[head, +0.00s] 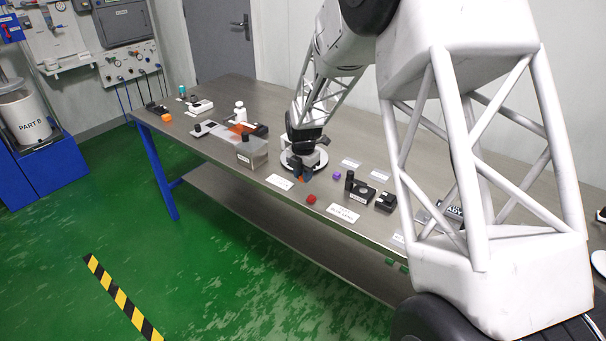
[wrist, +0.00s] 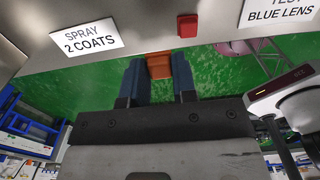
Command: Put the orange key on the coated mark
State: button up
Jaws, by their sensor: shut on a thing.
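My gripper (head: 302,177) is near the front edge of the steel table. It is shut on the orange key (wrist: 159,65), a small block between the two blue-grey fingertips in the wrist view. In the head view only a sliver of the key (head: 302,180) shows below the fingers. In the wrist view green floor shows around the fingers and key. I cannot pick out the coated mark for certain. A white card reading "SPRAY 2 COATS" (wrist: 88,38) lies to the left, and it also shows in the head view (head: 280,182).
A red block (head: 311,199) and a purple piece (head: 336,175) lie right of my gripper. A "BLUE LENS" card (head: 342,213) and black devices (head: 363,192) are further right. A grey box (head: 245,152) stands left. A white disc (head: 318,160) is behind my gripper.

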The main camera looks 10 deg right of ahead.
jog(key=shift+w+d, duration=0.1)
jog(key=w+d+r, duration=0.2)
jog(key=w+d, duration=0.7)
jog(key=d, duration=0.1)
jog(key=r, duration=0.2)
send_over(350, 164)
jog(key=shift+d+f, duration=0.1)
jog(key=shift+f, duration=0.1)
jog(key=shift+f, duration=0.1)
jog(key=shift+f, duration=3.05)
jog(key=shift+f, duration=1.85)
jog(key=shift+f, duration=0.15)
